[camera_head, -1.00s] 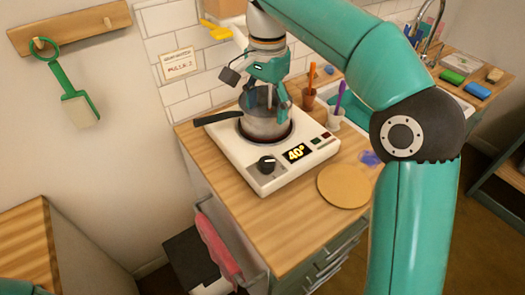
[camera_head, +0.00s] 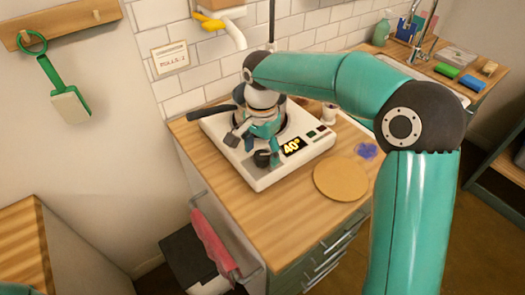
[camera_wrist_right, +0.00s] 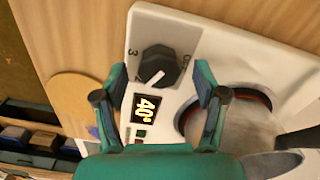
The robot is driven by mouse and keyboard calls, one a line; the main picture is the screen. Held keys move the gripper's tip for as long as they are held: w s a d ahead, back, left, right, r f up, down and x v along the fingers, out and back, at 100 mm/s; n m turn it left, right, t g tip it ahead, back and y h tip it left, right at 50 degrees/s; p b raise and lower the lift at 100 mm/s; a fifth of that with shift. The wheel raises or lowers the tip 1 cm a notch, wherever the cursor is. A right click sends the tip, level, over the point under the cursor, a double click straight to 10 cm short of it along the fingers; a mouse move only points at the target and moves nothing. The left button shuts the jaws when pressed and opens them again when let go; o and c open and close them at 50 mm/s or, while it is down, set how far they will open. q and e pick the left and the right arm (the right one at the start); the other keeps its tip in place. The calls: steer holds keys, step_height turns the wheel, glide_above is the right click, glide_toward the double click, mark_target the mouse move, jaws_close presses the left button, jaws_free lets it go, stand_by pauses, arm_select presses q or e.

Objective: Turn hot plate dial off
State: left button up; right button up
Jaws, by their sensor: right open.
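The white hot plate (camera_head: 220,135) sits on the wooden counter and its display (camera_head: 291,146) reads 40°. Its dark dial (camera_wrist_right: 158,65) shows clearly in the right wrist view, with a white pointer line and a "3" beside it; in the head view the dial (camera_head: 262,158) is partly covered. My right gripper (camera_wrist_right: 161,75) is open, its fingertips on either side of the dial's near edge with gaps visible. In the head view the right gripper (camera_head: 256,150) points down at the dial. The left gripper is out of view.
A pot with a dark handle (camera_head: 208,110) stands on the burner behind my right gripper, mostly hidden. A round wooden board (camera_head: 340,178) lies right of the hot plate. A pink towel (camera_head: 214,245) hangs at the counter's side. The counter front is clear.

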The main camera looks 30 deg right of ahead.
steer(key=shift+f, duration=0.25)
steer(key=c, duration=1.1)
steer(key=shift+c, duration=0.2)
